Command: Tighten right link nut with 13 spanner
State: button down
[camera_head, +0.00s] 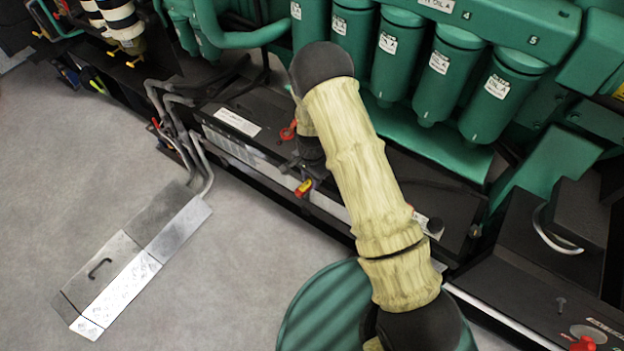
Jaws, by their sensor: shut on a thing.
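My gripper (296,165) shows only in part, as a dark shape behind the cream-sleeved forearm of my arm, low against the black base of the green engine. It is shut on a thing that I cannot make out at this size. A small red and yellow piece (303,187) shows just below it; I cannot tell whether it touches the gripper. I cannot make out the 13 spanner or the right link nut.
Several green filter canisters (437,72) hang above the black base rail (250,150). A red knob (288,132) is beside my arm. Grey pipes (180,125) are on the left. A metal floor cover (120,275) lies on open grey floor (60,170). A black box (575,215) stands right.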

jog(key=shift+w+a+r, duration=0.1)
jog(key=shift+w+a, duration=0.25)
jog(key=shift+s+d+n, duration=0.2)
jog(key=shift+d+n, duration=0.05)
jog(key=shift+n, duration=0.25)
dwell(0.3)
jog(key=shift+s+d, duration=0.1)
jog(key=shift+d, duration=0.1)
jog(key=shift+s+d, duration=0.1)
jog(key=shift+s+d+n, duration=0.15)
jog(key=shift+n, duration=0.25)
jog(key=shift+d, duration=0.1)
jog(key=shift+s+d, duration=0.15)
jog(key=shift+s, duration=0.05)
